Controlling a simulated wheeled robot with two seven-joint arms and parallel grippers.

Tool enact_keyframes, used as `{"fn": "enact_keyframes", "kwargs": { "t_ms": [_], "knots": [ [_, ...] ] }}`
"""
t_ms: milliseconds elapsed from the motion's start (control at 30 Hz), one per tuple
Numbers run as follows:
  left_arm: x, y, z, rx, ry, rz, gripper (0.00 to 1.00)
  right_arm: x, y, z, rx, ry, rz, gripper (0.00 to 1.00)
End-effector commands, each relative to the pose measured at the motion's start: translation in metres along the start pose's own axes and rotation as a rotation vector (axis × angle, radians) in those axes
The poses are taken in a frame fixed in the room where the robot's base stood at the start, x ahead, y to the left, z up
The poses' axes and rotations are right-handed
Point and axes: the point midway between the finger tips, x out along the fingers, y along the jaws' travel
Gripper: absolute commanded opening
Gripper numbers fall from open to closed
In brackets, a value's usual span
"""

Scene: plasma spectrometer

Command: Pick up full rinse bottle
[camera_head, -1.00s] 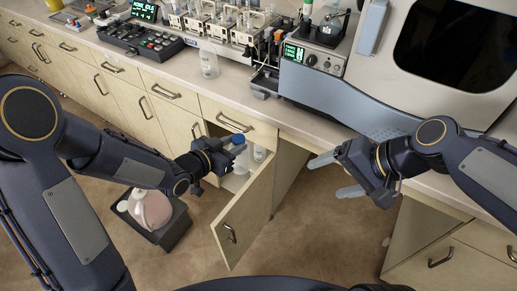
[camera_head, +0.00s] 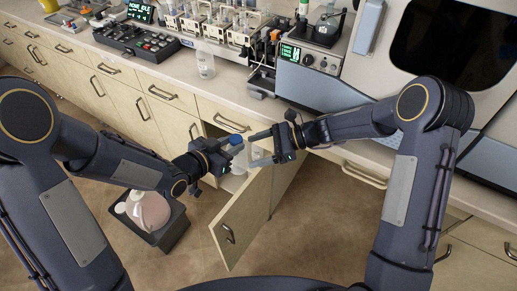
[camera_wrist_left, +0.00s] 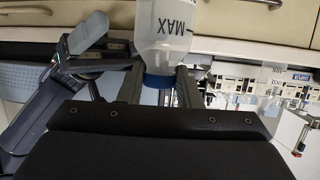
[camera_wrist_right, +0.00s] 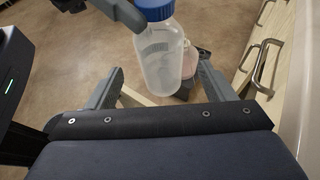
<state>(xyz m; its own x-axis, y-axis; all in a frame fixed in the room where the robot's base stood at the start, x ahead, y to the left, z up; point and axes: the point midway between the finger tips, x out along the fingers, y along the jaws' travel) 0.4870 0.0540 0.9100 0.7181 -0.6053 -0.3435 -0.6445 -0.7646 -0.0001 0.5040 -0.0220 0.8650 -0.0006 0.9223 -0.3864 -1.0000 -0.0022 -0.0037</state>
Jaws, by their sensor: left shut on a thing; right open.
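A clear bottle with a blue cap (camera_head: 236,139) is held in front of the open cabinet. My left gripper (camera_head: 228,148) is shut on it near the cap. In the left wrist view the bottle body (camera_wrist_left: 166,28) shows a MAX mark, with the cap between the fingers. My right gripper (camera_head: 260,147) is open and faces the bottle from the right. In the right wrist view the bottle (camera_wrist_right: 165,58) hangs upright ahead of the open fingers (camera_wrist_right: 163,90); I cannot tell whether they touch it. How full it is is unclear.
The open cabinet door (camera_head: 243,218) stands out just below both grippers. A pinkish jug (camera_head: 148,210) sits in a dark tray (camera_head: 172,232) on the floor at left. Another clear bottle (camera_head: 205,65) stands on the counter (camera_head: 240,92).

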Motion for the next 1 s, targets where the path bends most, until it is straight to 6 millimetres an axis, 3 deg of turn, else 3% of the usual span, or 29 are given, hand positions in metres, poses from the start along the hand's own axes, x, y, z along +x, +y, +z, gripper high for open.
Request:
{"fn": "enact_keyframes", "kwargs": {
  "t_ms": [500, 900, 1000],
  "knots": [
    [0.000, 0.000, -0.001, 0.001, 0.002, 0.000, 0.00, 0.066, 0.001, -0.001, 0.004, -0.005, 0.005, 0.76],
    [0.000, 0.000, -0.001, 0.001, 0.002, 0.000, 0.00, 0.074, 0.000, -0.001, 0.003, -0.004, 0.002, 0.76],
    [0.000, 0.000, -0.001, 0.001, 0.002, 0.000, 0.00, 0.074, 0.000, -0.001, 0.003, -0.004, 0.002, 0.64]
  ]
}}
